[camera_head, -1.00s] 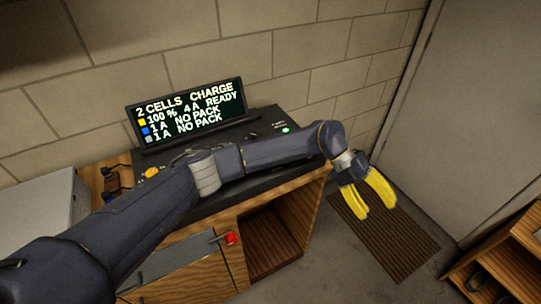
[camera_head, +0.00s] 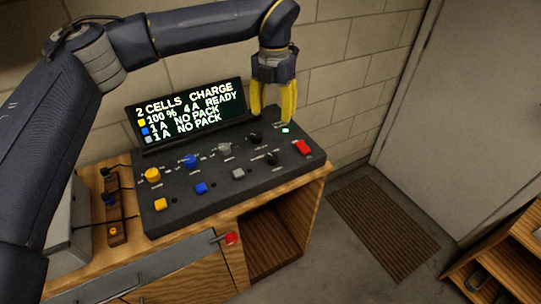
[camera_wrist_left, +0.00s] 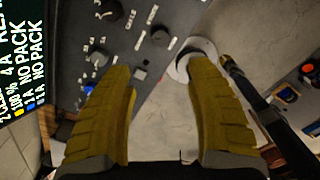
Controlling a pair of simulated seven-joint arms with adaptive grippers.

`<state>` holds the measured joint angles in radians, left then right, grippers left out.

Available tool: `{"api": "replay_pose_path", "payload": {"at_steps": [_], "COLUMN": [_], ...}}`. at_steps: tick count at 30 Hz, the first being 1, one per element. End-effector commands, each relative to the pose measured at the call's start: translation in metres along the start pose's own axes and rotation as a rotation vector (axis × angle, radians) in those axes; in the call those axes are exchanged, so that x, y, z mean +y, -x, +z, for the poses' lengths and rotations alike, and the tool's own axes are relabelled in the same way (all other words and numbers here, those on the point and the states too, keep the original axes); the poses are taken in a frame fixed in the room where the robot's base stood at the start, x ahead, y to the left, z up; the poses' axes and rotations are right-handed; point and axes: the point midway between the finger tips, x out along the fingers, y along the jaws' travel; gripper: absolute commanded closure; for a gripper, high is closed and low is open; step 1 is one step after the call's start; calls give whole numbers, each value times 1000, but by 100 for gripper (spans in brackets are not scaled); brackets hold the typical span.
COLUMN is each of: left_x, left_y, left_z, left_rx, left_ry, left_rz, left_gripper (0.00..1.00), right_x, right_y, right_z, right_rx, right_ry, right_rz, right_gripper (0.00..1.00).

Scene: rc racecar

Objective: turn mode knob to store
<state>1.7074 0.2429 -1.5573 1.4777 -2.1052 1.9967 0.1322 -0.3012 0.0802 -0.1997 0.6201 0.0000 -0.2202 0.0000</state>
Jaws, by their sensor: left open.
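The black charger console (camera_head: 215,205) stands on a wooden cabinet. Its screen (camera_head: 190,108) reads "2 CELLS CHARGE". Two black knobs are at its right: a rear one (camera_head: 254,139) and a front one (camera_head: 272,158). Black knobs also show in the left wrist view (camera_wrist_left: 109,11). My left gripper (camera_head: 272,112) is open and empty, fingers pointing down, above the console's rear right part near the rear black knob. It looks apart from the knobs.
A yellow knob (camera_head: 152,174), a blue knob (camera_head: 190,160) and a grey knob (camera_head: 224,149) stand along the console. A red switch (camera_head: 302,148) is at its right end. The brick wall (camera_head: 340,80) is close behind.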

Motion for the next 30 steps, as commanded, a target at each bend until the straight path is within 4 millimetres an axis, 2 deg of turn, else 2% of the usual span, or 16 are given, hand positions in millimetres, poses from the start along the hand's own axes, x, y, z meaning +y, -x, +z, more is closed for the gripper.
{"api": "replay_pose_path", "payload": {"at_steps": [5, 21, 30], "left_x": [0, -1, -1], "left_y": [-23, -120, -157], "left_z": [-1, -1, 0], "left_rx": [3, 4, 2], "left_ry": [-1, 0, 0], "left_rz": [-2, -4, -3], "left_gripper": [45, 45, 45], "right_x": [0, 0, 0], "right_y": [0, 0, 0], "right_z": [0, -1, -1], "right_rx": [0, 1, 1], "right_ry": [0, 0, 0], "right_rz": [0, 0, 0], "right_gripper": [100, 100, 100]}}
